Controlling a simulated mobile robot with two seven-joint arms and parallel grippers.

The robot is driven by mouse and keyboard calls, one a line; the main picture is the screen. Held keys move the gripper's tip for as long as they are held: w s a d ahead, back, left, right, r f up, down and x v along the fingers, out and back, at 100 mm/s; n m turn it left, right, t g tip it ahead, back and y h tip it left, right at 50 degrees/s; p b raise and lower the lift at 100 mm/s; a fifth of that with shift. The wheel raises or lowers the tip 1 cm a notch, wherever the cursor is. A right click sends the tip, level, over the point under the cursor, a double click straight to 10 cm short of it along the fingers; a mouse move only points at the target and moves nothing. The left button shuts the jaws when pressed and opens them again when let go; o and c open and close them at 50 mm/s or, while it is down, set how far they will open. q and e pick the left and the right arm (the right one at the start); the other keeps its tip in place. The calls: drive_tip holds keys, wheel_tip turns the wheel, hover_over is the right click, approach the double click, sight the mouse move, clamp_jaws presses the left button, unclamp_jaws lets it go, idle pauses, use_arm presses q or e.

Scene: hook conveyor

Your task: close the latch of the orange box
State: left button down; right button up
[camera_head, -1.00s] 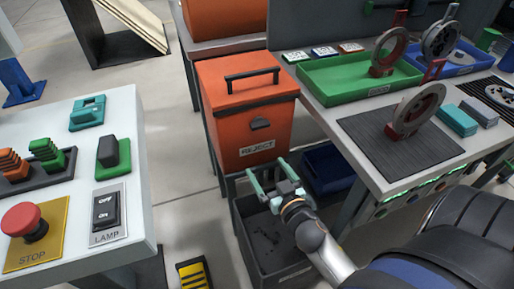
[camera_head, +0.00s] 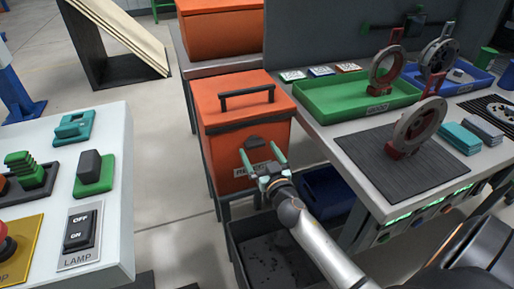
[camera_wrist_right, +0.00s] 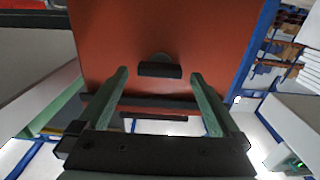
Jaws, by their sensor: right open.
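The orange box (camera_head: 222,157) has a lid with a black handle (camera_head: 247,93) and a label on its front, now partly covered by my gripper. Its dark latch (camera_head: 255,143) is on the upper front face; I cannot tell how far it stands out. My right gripper (camera_head: 262,153) is open and empty in front of the box, just below the latch. In the right wrist view the latch (camera_wrist_right: 159,69) lies ahead between the open fingers (camera_wrist_right: 159,78), with no visible contact. My left gripper is not in view.
A dark grey bin (camera_head: 270,262) stands under the gripper. To the right is a workbench with a green tray (camera_head: 335,110) and a ribbed mat (camera_head: 365,172). A white control table (camera_head: 120,215) is at left. Clear floor (camera_head: 178,190) lies between.

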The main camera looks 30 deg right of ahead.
drive_tip(key=shift+x, duration=1.1)
drive_tip(key=shift+c, duration=0.4)
drive_tip(key=c, duration=1.2)
